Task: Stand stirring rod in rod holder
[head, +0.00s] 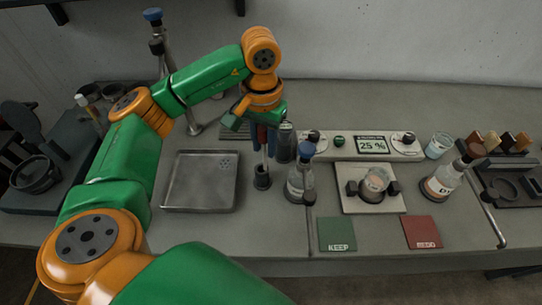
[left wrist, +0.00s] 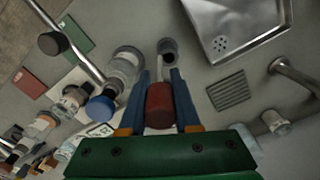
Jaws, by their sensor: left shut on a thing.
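My left gripper (head: 262,146) points down left of the flasks, its blue fingers shut on the red grip of the stirring rod (head: 264,161). The thin lower part of the rod runs down to the rod holder (head: 262,179), a small dark upright cup on the bench. The rod looks about upright; I cannot tell how far its tip is inside the cup. In the left wrist view the red grip of the rod (left wrist: 159,106) sits between the fingers of my left gripper (left wrist: 160,80), with the open-topped rod holder (left wrist: 168,50) just beyond. My right gripper is out of view.
A blue-capped flask (head: 300,184) stands close right of the holder, with a dark bottle (head: 285,145) behind. A metal tray (head: 200,182) lies left. Further right are a beaker (head: 375,182) on a plate, another flask (head: 440,182), and green (head: 337,234) and red (head: 422,232) mats.

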